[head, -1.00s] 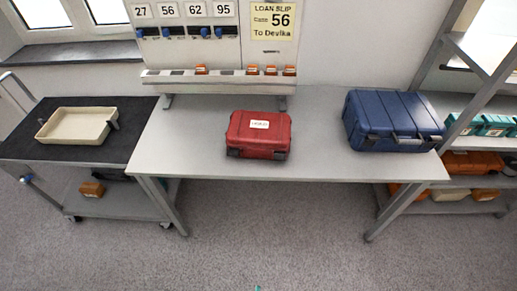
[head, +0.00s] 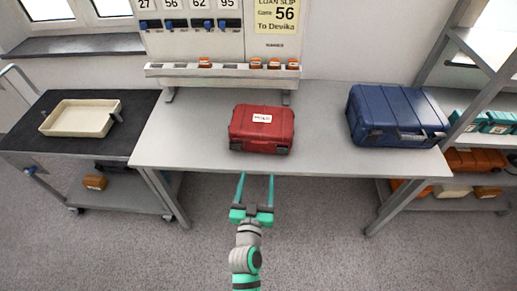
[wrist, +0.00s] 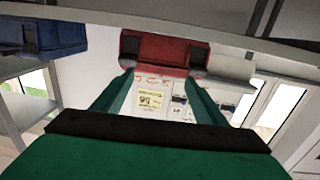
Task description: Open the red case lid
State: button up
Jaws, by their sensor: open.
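The red case (head: 262,128) sits shut on the grey table, with a white label on its lid and dark latches on its front. It also shows in the wrist view (wrist: 158,50), upside down, at the top middle beyond my fingers. My gripper (head: 256,176) is in front of the table's front edge, below the case in the head view. Its two green fingers are apart, with nothing between them, and do not touch the case. In the wrist view the fingers (wrist: 160,82) point towards the case.
A blue case (head: 395,115) stands on the right of the table (head: 190,140). A cart with a cream tray (head: 80,118) is on the left. A panel with a loan slip (head: 276,14) stands behind, above a ledge of small orange items. Shelving is at right.

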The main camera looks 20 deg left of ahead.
aim_at(259, 144)
jog(key=x, duration=0.4)
jog(key=r+x, duration=0.1)
jog(key=x, duration=0.3)
jog(key=a+x, duration=0.1)
jog(key=x, duration=0.4)
jog(key=shift+s+r, duration=0.15)
jog(key=shift+r, duration=0.15)
jog(key=shift+c, duration=0.3)
